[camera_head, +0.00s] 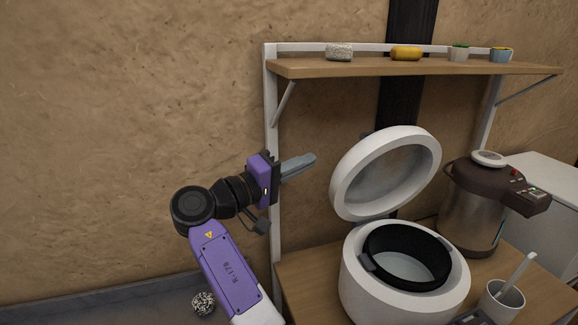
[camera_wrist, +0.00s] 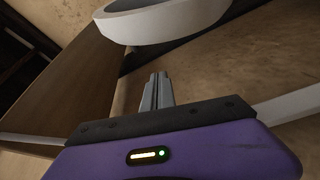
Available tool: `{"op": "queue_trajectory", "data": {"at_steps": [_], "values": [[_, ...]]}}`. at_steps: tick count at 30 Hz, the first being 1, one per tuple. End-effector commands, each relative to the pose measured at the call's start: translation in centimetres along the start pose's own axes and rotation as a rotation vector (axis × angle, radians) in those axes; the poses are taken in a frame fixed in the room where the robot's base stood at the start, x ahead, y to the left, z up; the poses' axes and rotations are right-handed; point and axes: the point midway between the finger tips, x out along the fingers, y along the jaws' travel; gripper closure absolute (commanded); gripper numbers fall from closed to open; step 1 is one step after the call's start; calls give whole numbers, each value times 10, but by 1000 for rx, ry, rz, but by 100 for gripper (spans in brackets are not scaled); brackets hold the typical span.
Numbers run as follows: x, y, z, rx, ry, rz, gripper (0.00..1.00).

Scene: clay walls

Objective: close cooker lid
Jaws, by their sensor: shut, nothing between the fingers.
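The cooker (camera_head: 372,290) is a round white pot with a black inner rim and a grey bowl, standing on the wooden counter. Its lid (camera_head: 345,190) is open, tilted up at the back of the cooker. My gripper (camera_head: 312,160) is left of the raised lid, near its upper part, apart from it and empty. Its fingers are together and point right toward the lid. In the wrist view, the closed fingers (camera_wrist: 158,82) point toward the lid's white rim (camera_wrist: 160,28), which shows at the top.
A brown and steel hot-water pot (camera_head: 470,215) stands right of the cooker. A white cup (camera_head: 500,302) with a utensil is at the front right. A wooden shelf (camera_head: 400,67) above holds several small items. A white post (camera_head: 270,120) stands behind my gripper.

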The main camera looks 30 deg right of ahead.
Motion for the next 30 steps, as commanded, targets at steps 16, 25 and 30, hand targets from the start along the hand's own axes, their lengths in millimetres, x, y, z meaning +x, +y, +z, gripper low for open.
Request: {"op": "queue_trajectory", "data": {"at_steps": [16,25,30], "values": [[24,1,35,0,0,0,100],[23,0,38,0,0,0,100],[23,-1,38,2,0,1,100]]}}
